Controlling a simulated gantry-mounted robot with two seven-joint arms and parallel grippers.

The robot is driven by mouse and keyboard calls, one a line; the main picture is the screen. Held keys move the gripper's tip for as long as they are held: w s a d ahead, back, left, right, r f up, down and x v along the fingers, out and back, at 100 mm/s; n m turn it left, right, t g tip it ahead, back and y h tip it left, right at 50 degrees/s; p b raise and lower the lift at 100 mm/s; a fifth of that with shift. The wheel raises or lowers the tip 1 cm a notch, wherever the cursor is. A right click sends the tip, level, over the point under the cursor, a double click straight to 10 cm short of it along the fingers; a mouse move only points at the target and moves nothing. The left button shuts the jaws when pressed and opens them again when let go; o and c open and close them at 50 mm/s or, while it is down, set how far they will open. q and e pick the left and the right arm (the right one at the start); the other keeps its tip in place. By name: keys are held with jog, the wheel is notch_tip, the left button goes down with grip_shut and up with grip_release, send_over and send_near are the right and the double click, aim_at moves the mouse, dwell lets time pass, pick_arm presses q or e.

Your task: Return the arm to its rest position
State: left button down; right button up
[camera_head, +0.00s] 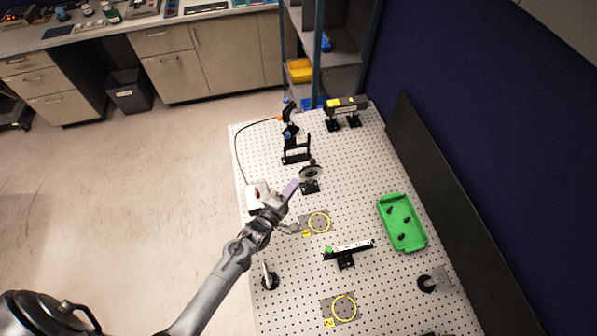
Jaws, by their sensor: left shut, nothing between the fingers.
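My left arm reaches in from the lower left over the perforated white board (380,165). My left gripper (276,204) is above the board's left side, shut and holding nothing. A pale purple piece (290,187) shows at its far end; I cannot tell whether it is part of the gripper. A white box with a red spot (254,194) is beside the gripper, partly hidden by it. My right gripper is not in view.
A round optic on a post (311,173) stands just beyond the gripper. A yellow-ringed plate (318,222) lies to its right. A black rail mount (347,251), a green tray (402,222) and a small post (269,276) stand nearby. Open floor (130,180) lies left of the board.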

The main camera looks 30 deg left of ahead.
pick_arm(q)
jog(key=s+d+r+m+g, duration=0.2)
jog(key=s+r+m+g, duration=0.2)
jog(key=s+m+g, duration=0.3)
jog(key=s+d+r+m+g, duration=0.1)
jog(key=s+r+m+g, duration=0.3)
jog(key=s+m+g, duration=0.3)
jog(key=s+m, duration=0.5)
jog(key=s, duration=0.7)
jog(key=shift+d+m+p, duration=0.35)
jog(key=shift+d+m, duration=0.05)
jog(key=shift+w, duration=0.15)
dwell(0.4)
